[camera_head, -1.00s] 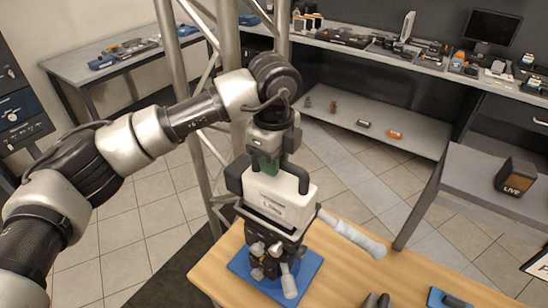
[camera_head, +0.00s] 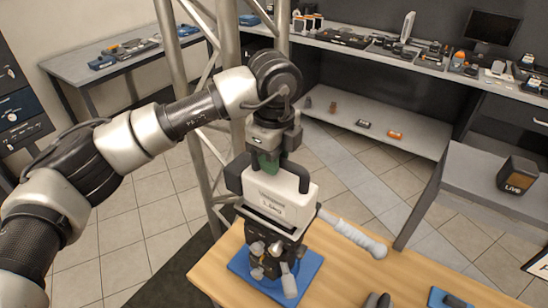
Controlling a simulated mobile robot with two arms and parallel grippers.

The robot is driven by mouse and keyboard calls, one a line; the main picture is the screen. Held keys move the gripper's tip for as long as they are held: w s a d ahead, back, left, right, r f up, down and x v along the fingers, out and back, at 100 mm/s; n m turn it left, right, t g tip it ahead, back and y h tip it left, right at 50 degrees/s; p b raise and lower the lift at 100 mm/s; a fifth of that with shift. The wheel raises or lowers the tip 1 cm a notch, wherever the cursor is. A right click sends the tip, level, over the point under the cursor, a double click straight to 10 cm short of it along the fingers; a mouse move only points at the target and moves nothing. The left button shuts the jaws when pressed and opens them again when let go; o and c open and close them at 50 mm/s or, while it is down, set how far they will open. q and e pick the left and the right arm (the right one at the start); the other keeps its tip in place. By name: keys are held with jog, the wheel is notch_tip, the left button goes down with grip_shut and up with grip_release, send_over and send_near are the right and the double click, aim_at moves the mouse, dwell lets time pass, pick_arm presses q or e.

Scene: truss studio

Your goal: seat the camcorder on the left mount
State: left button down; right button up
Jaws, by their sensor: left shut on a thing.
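The camcorder (camera_head: 277,190) is a white and black body with a top handle, above the wooden table. My left gripper (camera_head: 266,163) points down and is shut on its top; the fingers are partly hidden by the handle. The mount (camera_head: 268,258) is a dark head with several silver knobs and a grey-white handle bar sticking out to the right, on a blue mat (camera_head: 305,272). The camcorder is directly over the mount, close to or touching it; I cannot tell whether it is seated. My right gripper is not clearly in view; only a dark tip shows at the bottom edge.
The wooden table (camera_head: 350,270) has free room right of the mat, with a small blue item (camera_head: 448,299) near its right end. A metal truss (camera_head: 180,90) stands just behind. A grey shelf (camera_head: 470,185) at the right bears a LIVE sign box (camera_head: 517,175).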

pick_arm(q)
jog(key=shift+f+b, duration=0.45)
jog(key=shift+b, duration=0.25)
dwell(0.9)
